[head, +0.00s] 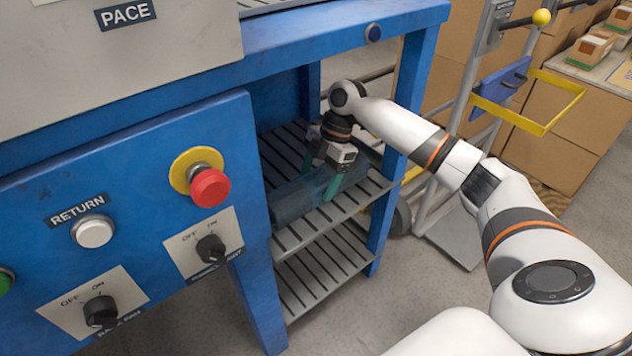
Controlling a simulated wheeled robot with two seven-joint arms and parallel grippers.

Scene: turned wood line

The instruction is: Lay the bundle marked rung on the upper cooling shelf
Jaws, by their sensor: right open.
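A bluish see-through wrapped bundle (292,199) lies on the slats of the upper cooling shelf (345,207), close to the blue panel on the left. No rung mark can be read on it from here. My right gripper (321,180) reaches down over the right part of the bundle with green fingertips. It is open, with one finger at the bundle's near right side; the other finger is mostly hidden. I cannot tell whether the fingers touch the wrap. My left gripper is out of view.
A lower slatted shelf (320,275) sits below and looks empty. A blue frame post (385,225) stands right of the shelves, close to my right arm. The blue panel with a red stop button (209,188) is at left. A hand truck (455,190) and cardboard boxes stand behind.

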